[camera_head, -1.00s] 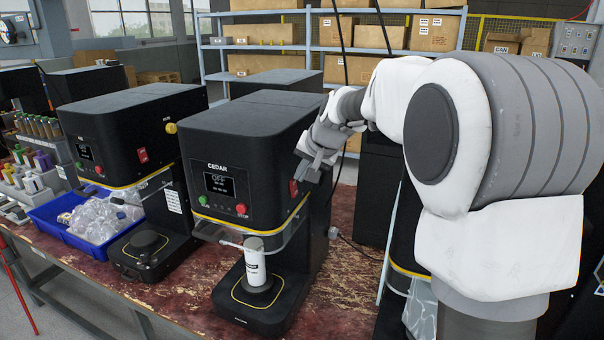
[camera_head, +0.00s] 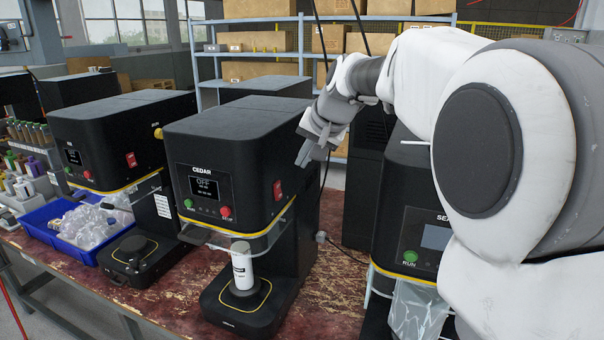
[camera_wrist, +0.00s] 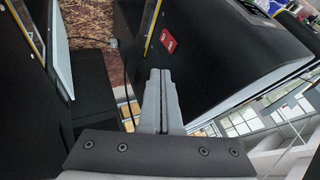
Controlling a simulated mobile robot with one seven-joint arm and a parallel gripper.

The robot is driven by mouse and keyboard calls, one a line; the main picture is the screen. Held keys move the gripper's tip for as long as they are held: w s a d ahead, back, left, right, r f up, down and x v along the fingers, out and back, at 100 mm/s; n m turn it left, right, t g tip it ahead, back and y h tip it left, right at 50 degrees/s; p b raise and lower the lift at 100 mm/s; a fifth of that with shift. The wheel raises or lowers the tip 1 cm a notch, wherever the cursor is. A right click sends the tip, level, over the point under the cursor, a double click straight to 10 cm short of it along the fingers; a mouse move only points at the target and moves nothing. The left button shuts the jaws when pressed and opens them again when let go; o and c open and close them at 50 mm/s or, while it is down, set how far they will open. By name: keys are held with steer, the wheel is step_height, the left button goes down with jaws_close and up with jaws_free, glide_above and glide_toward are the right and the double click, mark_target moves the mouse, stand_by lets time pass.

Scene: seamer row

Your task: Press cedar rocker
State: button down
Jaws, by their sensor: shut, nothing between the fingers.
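The black seamer labelled CEDAR (camera_head: 232,150) stands in the middle of the head view. Its screen (camera_head: 205,188) reads OFF. Its red rocker (camera_head: 278,190) is on the right side face, near the front. The rocker also shows in the wrist view (camera_wrist: 168,41), above and close to the fingertips in the picture. My gripper (camera_head: 303,160) is shut and empty, to the right of the machine's side face, higher than the rocker. In the wrist view my gripper (camera_wrist: 160,72) has its fingers together, pointing along that side. I see no contact with the rocker.
A white can (camera_head: 242,268) stands on the CEDAR machine's lower plate. Another seamer (camera_head: 110,140) with a red rocker is at left, beside a blue bin (camera_head: 45,222) of clear lids. A third machine (camera_head: 410,225) stands close at right.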

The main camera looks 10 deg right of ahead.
steer(key=shift+v, duration=1.45)
steer(key=shift+a+r, duration=0.15)
steer(key=shift+a, duration=0.1)
